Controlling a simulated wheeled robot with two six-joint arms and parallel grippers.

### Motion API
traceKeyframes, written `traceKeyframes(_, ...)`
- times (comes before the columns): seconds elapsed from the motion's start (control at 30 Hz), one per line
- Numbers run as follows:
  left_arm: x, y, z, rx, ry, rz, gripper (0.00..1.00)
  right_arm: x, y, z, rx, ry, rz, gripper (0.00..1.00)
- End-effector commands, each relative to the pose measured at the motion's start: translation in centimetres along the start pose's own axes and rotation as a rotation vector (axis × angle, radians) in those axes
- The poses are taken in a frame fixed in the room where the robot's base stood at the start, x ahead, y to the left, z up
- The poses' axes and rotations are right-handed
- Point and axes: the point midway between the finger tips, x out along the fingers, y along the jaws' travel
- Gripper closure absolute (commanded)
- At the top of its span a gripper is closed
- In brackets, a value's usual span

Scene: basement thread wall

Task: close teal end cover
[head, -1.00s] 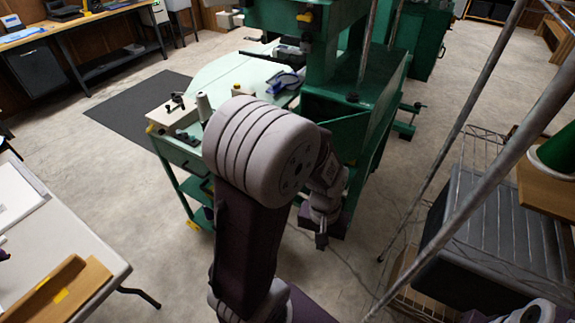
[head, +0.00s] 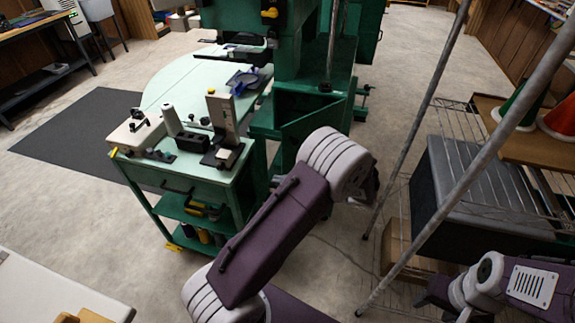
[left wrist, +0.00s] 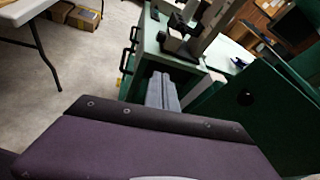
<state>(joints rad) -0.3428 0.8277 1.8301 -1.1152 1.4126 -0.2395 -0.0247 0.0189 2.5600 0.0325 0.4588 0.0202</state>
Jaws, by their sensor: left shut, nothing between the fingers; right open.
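The teal end cover (head: 313,124) is a green panel at the lower end of the green machine, in the middle of the head view. It stands out at an angle, with a dark gap behind its top edge. In the left wrist view a large green panel with a dark round hole (left wrist: 285,115) fills the right side. My left gripper (left wrist: 163,92) shows there as a grey shut finger pair, apart from the panel. In the head view it is mostly hidden behind my left wrist. My right gripper (head: 432,293) is low at the right, far from the cover; its fingers show poorly.
A green cart (head: 190,185) with tools stands left of the machine. Slanted metal poles (head: 430,110) and a wire rack (head: 500,170) with a dark bin stand at the right. A white table (head: 45,290) is at the lower left. Concrete floor lies between.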

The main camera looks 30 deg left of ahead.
Motion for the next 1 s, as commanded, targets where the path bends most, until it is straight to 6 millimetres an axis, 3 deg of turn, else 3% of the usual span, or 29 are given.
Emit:
traceKeyframes(0.03, -0.9, -1.6, -1.8, 0.07, -0.07, -0.091, 1.0, 0.1, 0.0, 0.0, 0.0, 0.0, 0.0, 0.5)
traceKeyframes(0.13, -3.2, -3.8, -5.5, 0.182, -0.194, -0.268, 1.0, 0.1, 0.0, 0.0, 0.0, 0.0, 0.0, 0.5)
traceKeyframes(0.2, -4.5, -4.3, -7.7, 0.236, -0.248, -0.356, 1.0, 0.2, 0.0, 0.0, 0.0, 0.0, 0.0, 0.5)
traceKeyframes(0.33, -5.7, -4.5, -9.9, 0.283, -0.294, -0.438, 1.0, 0.2, 0.0, 0.0, 0.0, 0.0, 0.0, 0.5)
traceKeyframes(0.57, -5.4, -4.8, -10.0, 0.288, -0.3, -0.447, 1.0, 0.1, 0.0, 0.0, 0.0, 0.0, 0.0, 0.5)
traceKeyframes(1.0, 2.4, -8.8, -8.0, 0.286, -0.298, -0.441, 1.0, -0.2, 0.0, 0.0, 0.0, 0.0, 0.0, 0.5)
